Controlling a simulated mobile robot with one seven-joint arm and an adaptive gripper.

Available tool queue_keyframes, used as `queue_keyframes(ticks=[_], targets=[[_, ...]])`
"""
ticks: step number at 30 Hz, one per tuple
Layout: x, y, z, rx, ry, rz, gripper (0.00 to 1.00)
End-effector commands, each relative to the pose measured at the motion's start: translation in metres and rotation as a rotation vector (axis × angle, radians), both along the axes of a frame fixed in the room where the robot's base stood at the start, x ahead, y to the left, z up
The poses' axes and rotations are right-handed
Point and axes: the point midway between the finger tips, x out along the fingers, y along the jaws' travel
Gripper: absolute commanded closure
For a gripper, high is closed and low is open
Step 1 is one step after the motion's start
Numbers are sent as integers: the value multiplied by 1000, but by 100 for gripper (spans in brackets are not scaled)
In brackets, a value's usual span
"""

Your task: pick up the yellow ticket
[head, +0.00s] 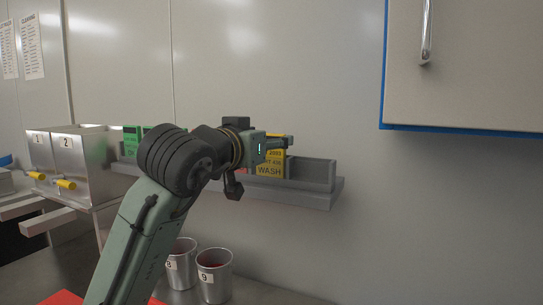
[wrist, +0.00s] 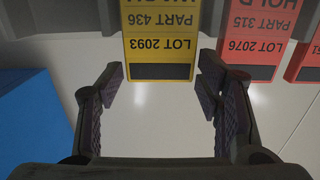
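The yellow ticket (head: 270,160) stands in a grey wall rack (head: 313,172) in the head view, with WASH legible on it. It is partly hidden by my gripper (head: 284,143). In the wrist view the yellow ticket (wrist: 160,45) appears upside down, with LOT 2093 and PART 436 on it. My gripper (wrist: 162,82) is open there, with one finger on each side and nothing gripped between them. The ticket's dark-edged end lies close to the gap between the fingertips. I cannot tell whether either finger touches it.
Red tickets (wrist: 252,40) stand beside the yellow one in the wrist view. Green tickets (head: 131,138) show left of my arm. A blue-edged cabinet (head: 460,65) hangs at upper right. Metal cups (head: 214,275) stand below, and numbered metal bins (head: 72,155) are at left.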

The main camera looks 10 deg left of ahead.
Motion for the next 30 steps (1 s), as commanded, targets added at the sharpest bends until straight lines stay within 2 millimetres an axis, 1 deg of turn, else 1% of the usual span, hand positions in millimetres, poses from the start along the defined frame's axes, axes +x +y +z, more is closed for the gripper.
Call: queue_keyframes(ticks=[1,10,17,20,25,30], targets=[[0,0,0,0,0,0,46],[0,0,0,0,0,0,66],[0,0,0,0,0,0,66],[0,0,4,1,0,0,66],[0,-1,21,1,-1,-1,66],[0,-1,48,2,-1,-2,66]])
